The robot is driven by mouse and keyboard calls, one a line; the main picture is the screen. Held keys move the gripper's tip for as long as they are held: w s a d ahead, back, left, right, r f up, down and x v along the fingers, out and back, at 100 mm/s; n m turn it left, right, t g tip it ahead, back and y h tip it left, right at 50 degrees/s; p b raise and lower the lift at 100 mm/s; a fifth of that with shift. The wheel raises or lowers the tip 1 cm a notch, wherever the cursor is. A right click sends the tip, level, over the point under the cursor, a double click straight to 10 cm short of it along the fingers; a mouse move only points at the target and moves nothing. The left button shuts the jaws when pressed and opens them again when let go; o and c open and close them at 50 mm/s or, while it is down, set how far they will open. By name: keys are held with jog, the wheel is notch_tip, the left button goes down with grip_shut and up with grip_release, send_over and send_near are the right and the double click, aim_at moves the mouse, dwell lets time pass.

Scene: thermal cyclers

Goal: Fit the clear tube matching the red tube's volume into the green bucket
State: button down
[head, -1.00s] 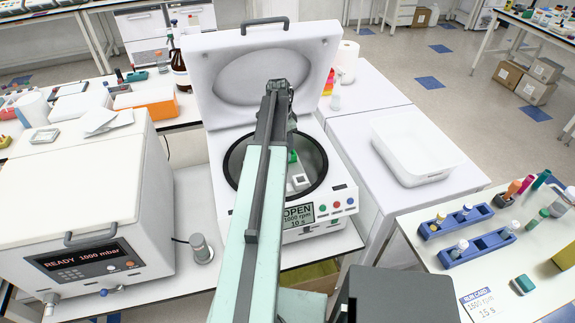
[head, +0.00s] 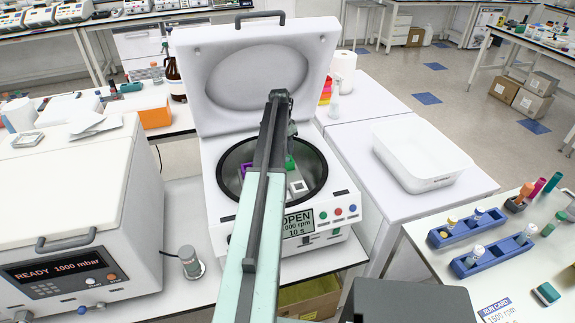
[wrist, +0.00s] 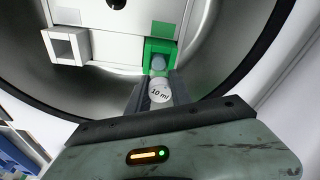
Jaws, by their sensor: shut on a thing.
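My gripper (wrist: 157,95) is shut on a clear tube (wrist: 158,64) with a white round end marked "10 ml". In the wrist view the tube's far end is at the mouth of the green bucket (wrist: 161,31); how deep it sits I cannot tell. The green bucket (head: 290,163) also shows in the head view, inside the bowl of the open centrifuge (head: 214,205). My arm hides the gripper's fingers and the tube there. I cannot pick out the red tube for certain.
A white bucket (head: 298,187) and a purple bucket (head: 244,170) are also in the bowl. The raised lid (head: 215,100) stands behind my arm. Blue racks (head: 470,263) with tubes are on the right table. A white tray (head: 440,178) stands right of the centrifuge.

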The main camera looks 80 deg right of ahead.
jog(key=shift+f, duration=0.15)
notch_tip(320, 180, down, 4)
jog(key=b, duration=0.3)
jog(key=shift+b, duration=0.35)
jog(key=shift+r, duration=0.25)
jog(key=c, duration=1.2)
grip_release()
jog(key=shift+o, duration=0.2)
jog(key=shift+p, duration=0.3)
notch_tip(320, 180, up, 12)
jog(key=w+a+p, duration=0.1)
jog(key=p, duration=1.1)
jog(key=shift+w+a, duration=0.15)
jog(key=shift+a, duration=0.05)
